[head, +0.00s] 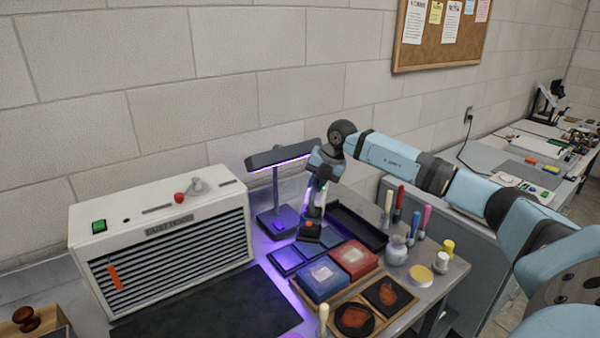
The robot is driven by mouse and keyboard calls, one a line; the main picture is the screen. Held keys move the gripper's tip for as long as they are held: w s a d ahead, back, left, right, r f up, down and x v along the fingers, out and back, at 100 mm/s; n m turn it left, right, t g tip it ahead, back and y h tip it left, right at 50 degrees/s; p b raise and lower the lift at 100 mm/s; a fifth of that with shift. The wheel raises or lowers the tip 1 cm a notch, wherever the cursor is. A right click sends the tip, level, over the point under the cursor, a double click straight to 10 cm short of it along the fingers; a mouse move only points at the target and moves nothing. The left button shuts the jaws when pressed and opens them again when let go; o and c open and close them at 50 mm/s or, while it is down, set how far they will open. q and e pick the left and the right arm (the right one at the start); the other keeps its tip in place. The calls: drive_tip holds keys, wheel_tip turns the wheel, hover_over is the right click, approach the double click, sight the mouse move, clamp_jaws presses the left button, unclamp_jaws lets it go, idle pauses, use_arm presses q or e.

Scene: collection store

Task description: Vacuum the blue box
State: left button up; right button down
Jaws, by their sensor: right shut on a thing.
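The blue box (320,283), with a pale label on its top, sits in a wooden tray (337,307) beside a red box (355,262). My right arm comes in from the right. My left gripper is not in view.
A lit purple lamp (274,190) stands left of my right gripper. A dust hood (165,250) and a dark mat (215,312) are further left. A black tray (345,222) lies behind the boxes. Brushes, jars (396,250) and dark tiles (387,297) crowd the right side.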

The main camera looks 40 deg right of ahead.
sight(317, 195)
drive_tip(key=shift+w+d, duration=0.1)
drive_tip(key=shift+w, duration=0.05)
drive_tip(key=shift+s+f+b, duration=0.25)
drive_tip(key=shift+f+b, duration=0.45)
drive_tip(key=shift+f, duration=0.05)
drive_tip(key=shift+f+b, duration=0.6)
drive_tip(key=shift+f, duration=0.3)
drive_tip(key=shift+w+f+b, duration=0.1)
drive_tip(key=shift+f+b, duration=0.2)
drive_tip(key=shift+f, duration=0.35)
